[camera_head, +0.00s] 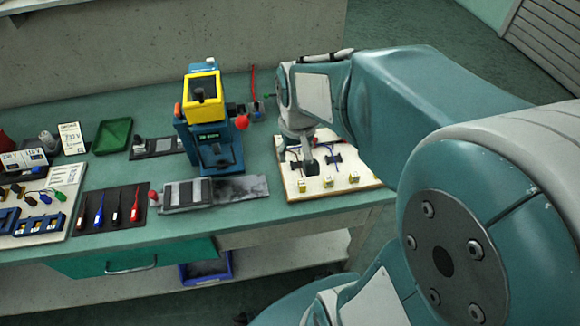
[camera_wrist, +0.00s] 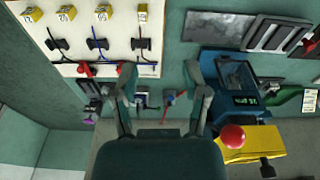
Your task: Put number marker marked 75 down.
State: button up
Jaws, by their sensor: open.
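Several small yellow number markers stand in a row along one edge of a pale board (camera_head: 318,196); the middle one (camera_head: 327,181) is clear in the head view. In the wrist view they line the top left, one at the left end (camera_wrist: 31,15) and one at the right end (camera_wrist: 142,13). Their digits are too small to tell surely which reads 75. My gripper (camera_wrist: 165,88) is open, with nothing seen between its fingers, and apart from the markers. In the head view my gripper (camera_head: 308,164) shows over the board, its fingertips partly unclear.
Dark clips with coloured wires (camera_wrist: 97,45) lie on the board beside the markers. A blue and yellow machine (camera_head: 208,120) with a red knob stands left of the board. A dark tray of screwdrivers (camera_head: 108,208) lies farther left. The bench's front edge is close to the board.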

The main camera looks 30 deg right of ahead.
jog(key=s+a+r+n+t, duration=0.2)
jog(key=s+a+r+t, duration=0.2)
jog(key=s+a+r, duration=0.3)
jog(key=s+r, duration=0.1)
jog(key=s, duration=0.1)
jog(key=shift+s, duration=0.3)
jog(key=shift+d, duration=0.2)
